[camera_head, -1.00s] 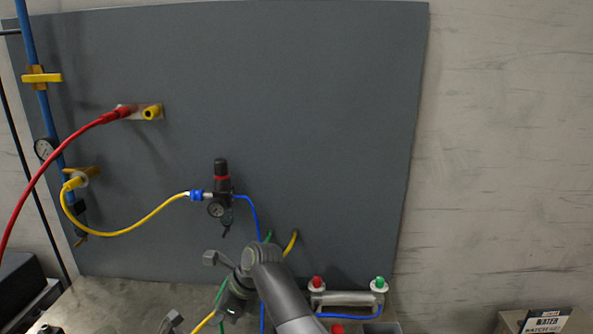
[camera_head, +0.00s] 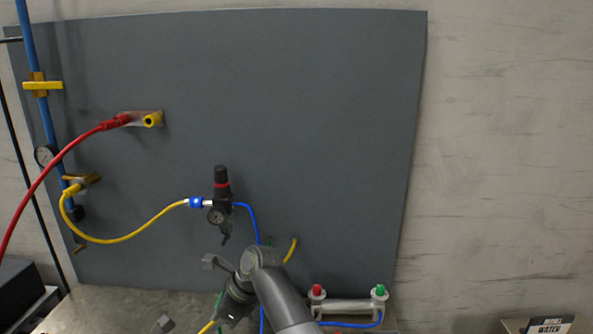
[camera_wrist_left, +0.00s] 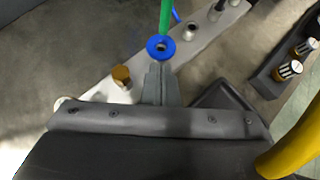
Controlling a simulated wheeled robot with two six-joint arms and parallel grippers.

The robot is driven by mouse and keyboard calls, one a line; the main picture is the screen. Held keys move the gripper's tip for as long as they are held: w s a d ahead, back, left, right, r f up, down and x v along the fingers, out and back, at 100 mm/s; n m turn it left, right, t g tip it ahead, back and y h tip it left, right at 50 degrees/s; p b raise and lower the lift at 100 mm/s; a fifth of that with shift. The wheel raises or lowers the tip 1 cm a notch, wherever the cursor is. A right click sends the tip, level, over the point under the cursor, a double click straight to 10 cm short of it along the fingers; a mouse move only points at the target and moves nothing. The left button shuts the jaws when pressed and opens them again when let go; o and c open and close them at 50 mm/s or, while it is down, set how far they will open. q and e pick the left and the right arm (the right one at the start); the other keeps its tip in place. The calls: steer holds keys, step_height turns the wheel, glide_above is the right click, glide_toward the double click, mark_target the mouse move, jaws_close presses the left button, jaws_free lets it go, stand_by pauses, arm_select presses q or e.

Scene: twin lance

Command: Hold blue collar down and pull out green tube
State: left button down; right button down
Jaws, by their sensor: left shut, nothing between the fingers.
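In the left wrist view a blue collar (camera_wrist_left: 152,50) with a dark opening sits on a pale metal strip (camera_wrist_left: 105,88). A green tube (camera_wrist_left: 166,14) runs from the collar's far rim to the top edge; I cannot tell whether its end is seated inside. My left gripper (camera_wrist_left: 160,70) is shut and empty, its tips right beside the near rim of the collar; contact is unclear. In the head view a dark grey arm of mine reaches up from the bottom and bends down, hiding the collar. A bit of green tube (camera_head: 220,300) shows beside it. My right gripper is not identifiable in either view.
A bare metal port (camera_wrist_left: 190,31) and a brass knob (camera_wrist_left: 121,75) stand on the strip. A dark block with brass fittings (camera_wrist_left: 288,65) lies at right. A regulator (camera_head: 221,195) with blue and yellow hoses hangs on the grey panel (camera_head: 320,120).

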arm_select(q)
steer(key=shift+d+r+v, duration=0.1)
steer(key=shift+r+v, duration=0.1)
steer(key=shift+v, duration=0.85)
steer(key=shift+d+r+v, duration=0.15)
steer(key=shift+v, duration=0.9)
steer(key=shift+w+a, duration=0.1)
arm_select(e)
steer(key=shift+s+a, duration=0.1)
